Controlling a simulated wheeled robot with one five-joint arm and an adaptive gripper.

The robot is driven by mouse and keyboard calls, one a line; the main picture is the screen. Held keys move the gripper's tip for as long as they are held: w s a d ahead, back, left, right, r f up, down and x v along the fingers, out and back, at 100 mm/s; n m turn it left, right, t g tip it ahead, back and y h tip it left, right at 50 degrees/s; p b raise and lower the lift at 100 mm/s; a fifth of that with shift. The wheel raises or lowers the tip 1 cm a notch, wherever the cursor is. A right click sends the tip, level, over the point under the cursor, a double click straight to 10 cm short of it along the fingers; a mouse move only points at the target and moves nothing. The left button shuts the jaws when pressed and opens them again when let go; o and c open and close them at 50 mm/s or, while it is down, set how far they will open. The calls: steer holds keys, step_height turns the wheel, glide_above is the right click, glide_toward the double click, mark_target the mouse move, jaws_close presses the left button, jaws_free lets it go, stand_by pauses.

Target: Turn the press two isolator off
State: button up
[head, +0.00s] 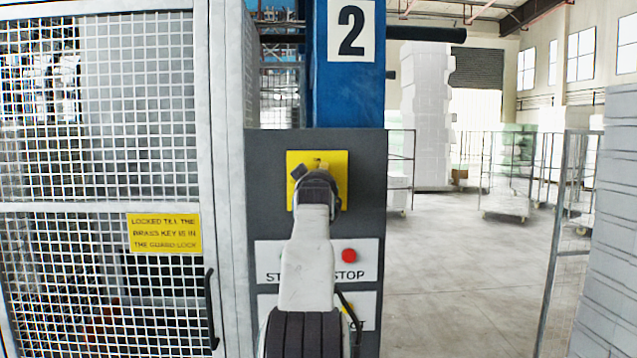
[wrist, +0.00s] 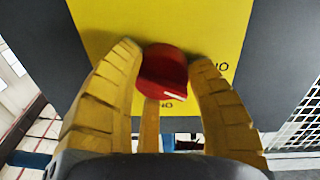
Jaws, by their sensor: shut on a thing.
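The press two isolator is a yellow square plate (head: 340,167) on the dark grey panel under the "2" sign (head: 351,31). My gripper (head: 316,172) is in front of the plate and hides the handle in the head view. In the wrist view, the red isolator handle (wrist: 164,73) stands between my yellow fingers on the yellow plate (wrist: 190,25). My gripper (wrist: 166,56) is shut on the handle. Lettering shows on the plate, partly cut off or covered. I cannot tell for sure which position the handle points to.
Below the plate are a red stop button (head: 348,256) and a start label mostly behind my arm. A mesh guard door (head: 100,205) with a yellow notice (head: 164,233) and black handle stands left. The floor (head: 450,270) to the right is open, with cage trolleys beyond.

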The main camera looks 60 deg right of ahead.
steer(key=n, duration=0.5)
steer(key=shift+w+a+r+t+h+b, duration=0.2)
steer(key=shift+r+t+h+b, duration=0.1)
steer(key=shift+r+b, duration=0.1)
steer(key=shift+n, duration=0.4)
steer(key=o, duration=1.1)
steer(key=shift+w+f, duration=0.2)
steer(key=shift+o, duration=0.3)
steer(key=shift+s, duration=0.1)
steer(key=shift+f, duration=0.15)
steer(key=r+v, duration=0.1)
steer(key=v, duration=1.1)
steer(key=shift+f, duration=0.35)
